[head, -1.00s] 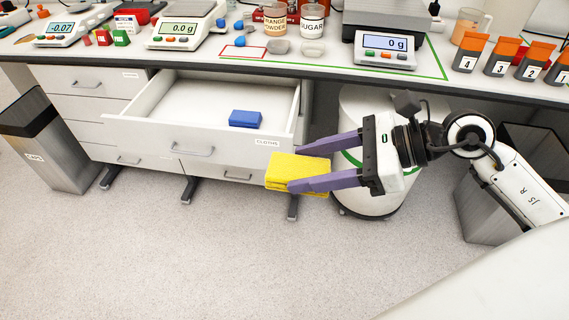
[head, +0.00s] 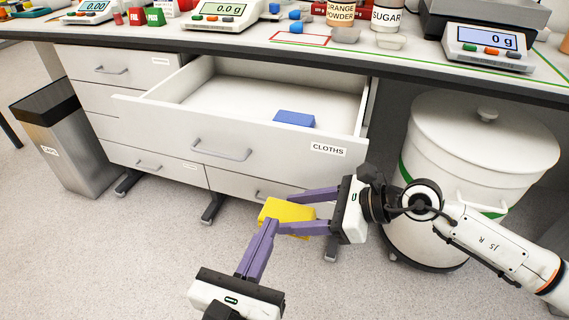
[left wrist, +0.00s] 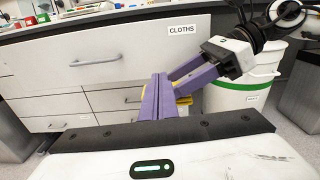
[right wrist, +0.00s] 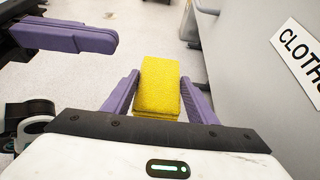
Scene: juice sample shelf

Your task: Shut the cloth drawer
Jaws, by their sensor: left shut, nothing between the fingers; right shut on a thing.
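The cloth drawer, labelled CLOTHS, is pulled out under the bench; its front (head: 150,122) and handle (head: 221,150) face me. A blue folded cloth (head: 294,118) lies inside. My right gripper (head: 283,212) is shut on a yellow folded cloth (head: 284,209), below and in front of the drawer front. The yellow cloth also shows between its fingers in the right wrist view (right wrist: 159,88). My left gripper (head: 268,226) is shut and empty, its fingertips close to the yellow cloth; I cannot tell whether they touch. In the left wrist view the drawer front (left wrist: 100,60) is ahead.
A white lidded bin (head: 480,150) stands right of the drawers, behind my right arm. A grey bin (head: 62,140) stands at the left. Scales and jars stand on the bench (head: 250,44) above. The floor in front is clear.

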